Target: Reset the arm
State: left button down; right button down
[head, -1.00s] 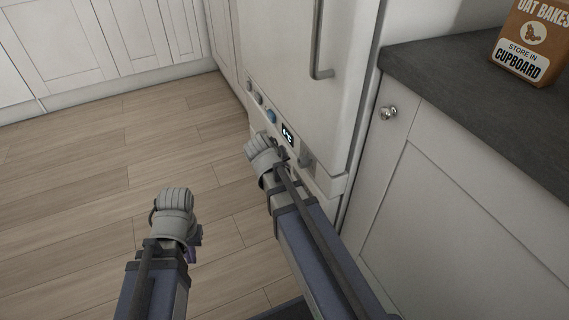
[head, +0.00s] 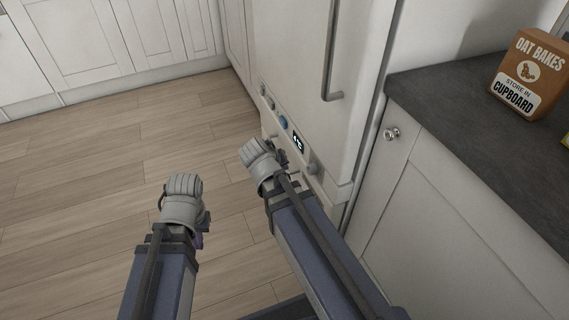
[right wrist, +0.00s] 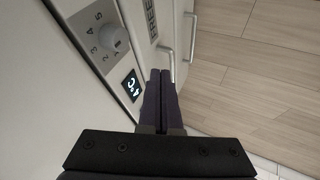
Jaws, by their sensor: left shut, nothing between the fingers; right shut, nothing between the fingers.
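My left gripper (head: 184,186) is over the wooden floor at the lower left of the head view, its fingers hidden by the wrist housing. My right gripper (head: 256,150) is in front of the lower part of the white fridge (head: 295,60), close to its control strip. In the right wrist view its dark fingers (right wrist: 162,82) are shut together with nothing between them. Beside them are a lit display (right wrist: 132,86) and a round dial (right wrist: 114,40) with numbers around it. Neither gripper holds anything.
A dark worktop (head: 440,100) with a brown oat bakes box (head: 528,72) on it is at the right, above a white cupboard with a round knob (head: 391,134). White cabinets (head: 75,45) line the back left. The wooden floor (head: 90,190) is clear.

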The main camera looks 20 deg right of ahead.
jog(key=shift+a, duration=0.15)
jog(key=s+a+f+n+g+y, duration=0.2)
jog(key=s+a+n+g, duration=0.1)
jog(key=s+a, duration=0.5)
jog(key=s+a+f+n+g+y, duration=0.2)
jog(key=s+a, duration=0.4)
jog(key=a, duration=0.3)
notch_tip(320, 180, up, 36)
jog(key=p, duration=3.6)
jog(key=shift+w+r, duration=0.15)
jog(key=shift+w, duration=0.15)
jog(key=shift+d, duration=0.1)
